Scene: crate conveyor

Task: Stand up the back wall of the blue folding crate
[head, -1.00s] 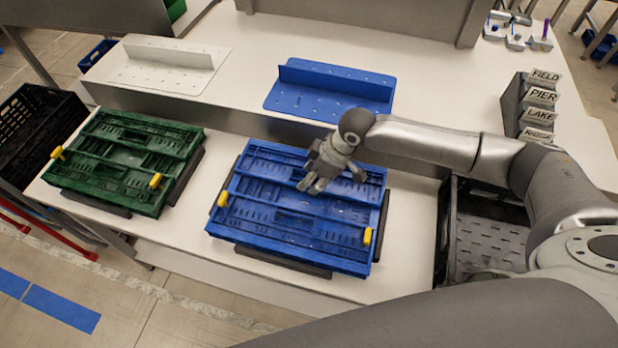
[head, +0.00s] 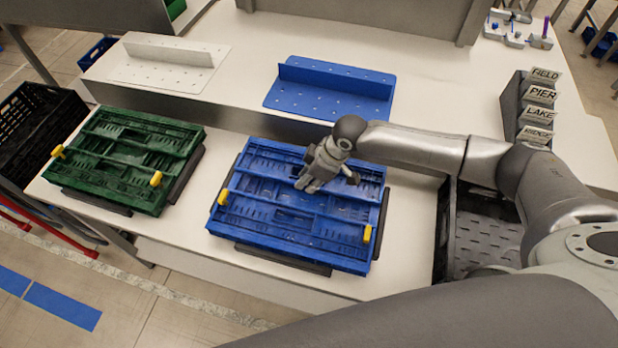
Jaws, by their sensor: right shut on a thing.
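The blue folding crate (head: 285,229) lies folded flat on the table in the middle of the head view, with a yellow latch at its left (head: 223,197) and right (head: 367,234) sides. Its back wall (head: 262,163) lies folded down with the other panels; I see no clear tilt. My right gripper (head: 310,187) reaches in from the right, over the rear half of the crate, and is shut on the back wall; the fingers hide the exact contact. My left gripper is not in view.
A folded green crate (head: 125,158) lies to the left. Behind are a blue angled plate (head: 330,85) and a white one (head: 170,62). A black crate (head: 480,235) stands to the right, a label stand (head: 515,105) behind it. Bare table lies between the crates.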

